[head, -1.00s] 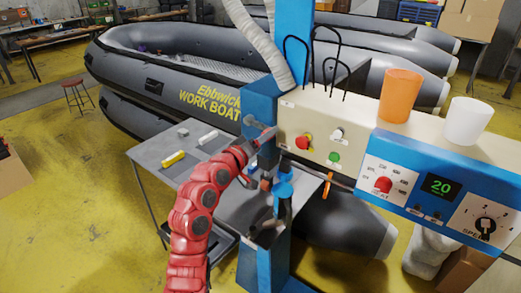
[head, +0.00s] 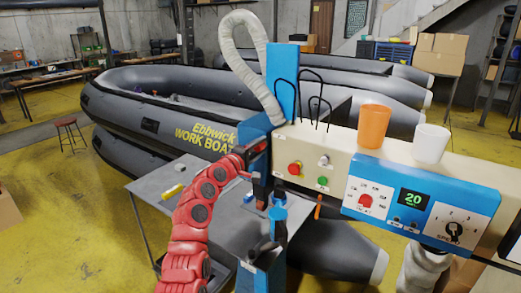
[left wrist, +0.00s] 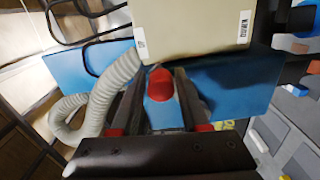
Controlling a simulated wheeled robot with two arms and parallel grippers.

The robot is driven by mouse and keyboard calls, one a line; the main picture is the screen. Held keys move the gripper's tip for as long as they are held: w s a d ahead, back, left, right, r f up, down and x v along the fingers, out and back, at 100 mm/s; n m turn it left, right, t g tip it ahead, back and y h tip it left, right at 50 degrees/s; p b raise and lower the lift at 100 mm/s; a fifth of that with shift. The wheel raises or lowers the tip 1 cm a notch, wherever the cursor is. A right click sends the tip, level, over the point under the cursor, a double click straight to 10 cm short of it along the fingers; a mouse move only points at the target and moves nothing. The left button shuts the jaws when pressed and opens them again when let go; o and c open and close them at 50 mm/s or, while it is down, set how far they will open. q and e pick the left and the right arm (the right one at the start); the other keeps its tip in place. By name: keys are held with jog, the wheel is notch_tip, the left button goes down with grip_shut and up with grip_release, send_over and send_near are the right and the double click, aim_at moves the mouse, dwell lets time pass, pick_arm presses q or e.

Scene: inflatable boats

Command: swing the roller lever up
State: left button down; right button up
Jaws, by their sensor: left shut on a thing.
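The roller lever's red end (left wrist: 160,83) shows between my fingers in the left wrist view. The rest of the lever is hard to make out. My left gripper (left wrist: 158,105) is shut on this red end. In the head view the left gripper (head: 256,150) is at the left end of the beige control box, beside the blue column. The gripper hides the lever there. The blue-and-beige welding machine (head: 345,165) carries the control box. My right gripper is in neither view.
The control box has a red button (head: 295,168) and a green button (head: 322,181). An orange cup (head: 374,127) and a white cup (head: 430,143) stand on top of the machine. A grey table (head: 158,190) and the inflatable boat (head: 165,105) lie behind my left arm.

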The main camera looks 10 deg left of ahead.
pick_arm(q)
jog(key=shift+a+r, duration=0.4)
jog(key=shift+a, duration=0.1)
jog(key=c, duration=0.8)
grip_release()
jog(key=shift+o, duration=1.3)
jog(key=shift+w+a+f, duration=0.1)
jog(key=shift+f, duration=0.1)
jog(key=shift+f, duration=0.1)
jog(key=b+v, duration=0.6)
jog(key=v, duration=1.1)
jog(key=shift+s, duration=0.2)
